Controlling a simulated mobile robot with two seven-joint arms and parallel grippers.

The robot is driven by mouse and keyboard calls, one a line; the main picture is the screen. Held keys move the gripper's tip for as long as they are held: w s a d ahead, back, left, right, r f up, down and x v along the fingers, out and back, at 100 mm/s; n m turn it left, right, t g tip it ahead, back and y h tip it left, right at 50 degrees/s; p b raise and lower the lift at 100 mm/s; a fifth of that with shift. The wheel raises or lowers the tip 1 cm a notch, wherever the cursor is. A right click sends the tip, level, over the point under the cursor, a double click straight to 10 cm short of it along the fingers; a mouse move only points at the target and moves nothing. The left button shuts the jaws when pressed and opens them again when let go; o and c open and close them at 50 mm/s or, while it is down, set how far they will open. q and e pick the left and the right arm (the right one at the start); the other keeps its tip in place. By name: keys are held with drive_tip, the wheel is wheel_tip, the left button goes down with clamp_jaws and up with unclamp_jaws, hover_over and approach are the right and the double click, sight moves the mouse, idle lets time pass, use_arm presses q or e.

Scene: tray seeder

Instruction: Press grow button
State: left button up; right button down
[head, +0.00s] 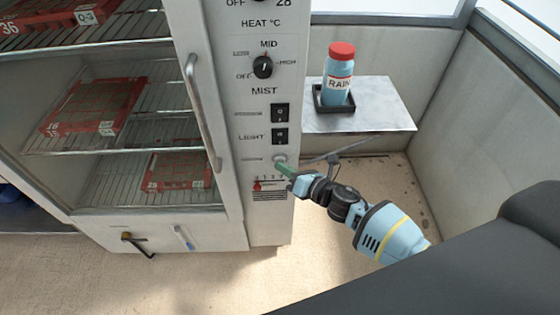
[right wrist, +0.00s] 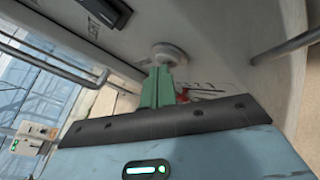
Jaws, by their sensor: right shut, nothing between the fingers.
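The round pale button (head: 280,159) sits low on the white control panel (head: 263,215), below the LIGHT switch (head: 280,136). It also shows in the right wrist view as a round knob-like disc (right wrist: 170,53). My right gripper (head: 283,168) is shut and empty, with its green fingertips at the button's lower edge. In the right wrist view the shut fingers (right wrist: 160,72) point straight at the button and overlap its lower edge. I cannot tell whether they touch it. My left gripper is not in view.
A cabinet with wire shelves holds red trays (head: 95,106), left of the panel, with a long metal handle (head: 201,110). A shelf (head: 385,105) at right carries a blue RAIN bottle (head: 338,80) in a black holder. Floor below is clear.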

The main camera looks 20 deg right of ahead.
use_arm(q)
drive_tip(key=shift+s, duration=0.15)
use_arm(e)
drive_tip(key=shift+w, duration=0.1)
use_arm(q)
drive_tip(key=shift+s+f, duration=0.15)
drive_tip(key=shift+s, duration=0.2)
use_arm(e)
drive_tip(key=shift+w+d, duration=0.1)
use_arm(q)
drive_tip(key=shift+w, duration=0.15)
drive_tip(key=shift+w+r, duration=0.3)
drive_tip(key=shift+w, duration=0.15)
use_arm(e)
drive_tip(key=shift+s+a, duration=0.25)
drive_tip(key=shift+s, duration=0.55)
